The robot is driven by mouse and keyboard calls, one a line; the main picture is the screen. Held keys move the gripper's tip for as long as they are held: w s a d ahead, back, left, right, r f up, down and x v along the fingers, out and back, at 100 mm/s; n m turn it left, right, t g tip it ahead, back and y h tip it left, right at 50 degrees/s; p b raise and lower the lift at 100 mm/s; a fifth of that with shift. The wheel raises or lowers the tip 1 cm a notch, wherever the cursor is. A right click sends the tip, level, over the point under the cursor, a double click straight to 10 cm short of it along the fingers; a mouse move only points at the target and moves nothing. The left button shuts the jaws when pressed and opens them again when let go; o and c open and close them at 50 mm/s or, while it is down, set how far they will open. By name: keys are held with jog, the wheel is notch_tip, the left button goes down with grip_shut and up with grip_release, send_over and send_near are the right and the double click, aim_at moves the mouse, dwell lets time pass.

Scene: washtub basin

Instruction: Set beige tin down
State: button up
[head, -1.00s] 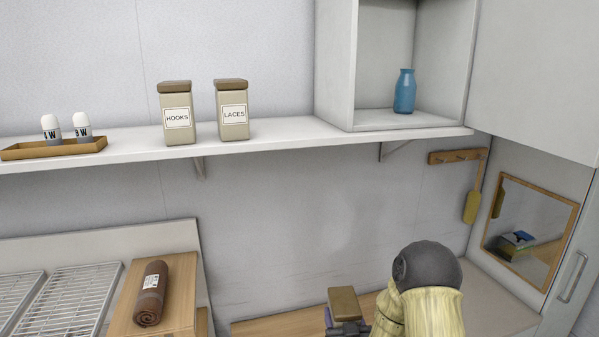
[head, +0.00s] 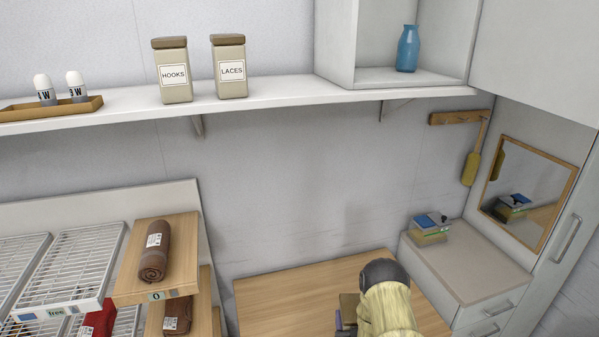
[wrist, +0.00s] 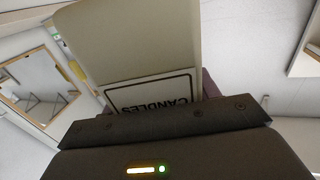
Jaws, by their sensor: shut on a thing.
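The beige tin (wrist: 130,40) fills the upper middle of the wrist view, with a label reading CANDLES, upside down in the picture. My gripper (wrist: 155,90) is shut on it. In the head view only a small part of the tin (head: 349,307) shows, its brownish lid, beside my pale yellow arm with a dark round joint. The arm hides most of the gripper and the tin's lower part. The tin appears over the wooden tabletop (head: 290,297); I cannot tell how high above it.
Two similar tins, HOOKS (head: 173,70) and LACES (head: 230,67), stand on the white wall shelf (head: 290,100). A drawer cabinet (head: 470,265) with a small stack of books (head: 430,229) stands right of the tabletop. The tabletop's left part is bare.

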jog(key=shift+f+b, duration=2.35)
jog(key=shift+b, duration=0.15)
jog(key=shift+w+a, duration=0.1)
jog(key=shift+a, duration=0.05)
